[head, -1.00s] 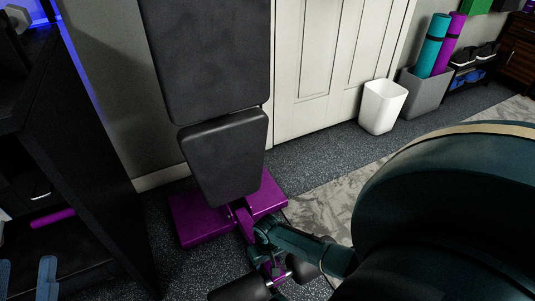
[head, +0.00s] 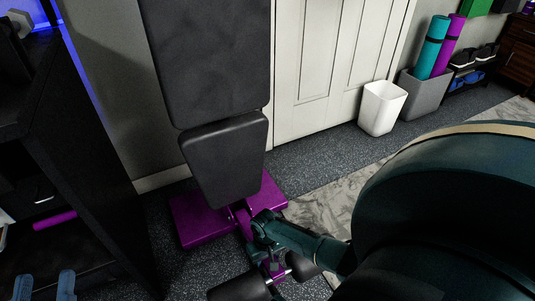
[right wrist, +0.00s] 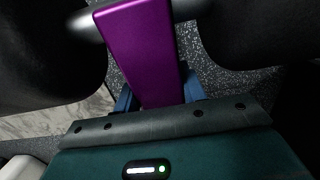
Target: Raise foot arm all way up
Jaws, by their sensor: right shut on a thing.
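The foot arm is a purple bar (right wrist: 143,45) with black foam rollers (head: 240,288) across its end, low at the front of the black padded bench (head: 225,155). My right gripper (head: 263,226) is shut on this bar. In the right wrist view its blue fingers (right wrist: 158,92) lie on either side of the bar, with dark rollers beyond. The gripper and wrist hide part of the bar in the head view. My left gripper (head: 44,287) shows only its two blue fingers at the bottom left, spread apart and empty.
The bench's purple base (head: 198,218) rests on the dark speckled floor. A black shelf unit (head: 85,170) stands close on the left, with a purple rod (head: 54,219) inside. A white bin (head: 382,107) and grey bin (head: 424,92) with rolled mats stand behind right, by a white door (head: 320,60).

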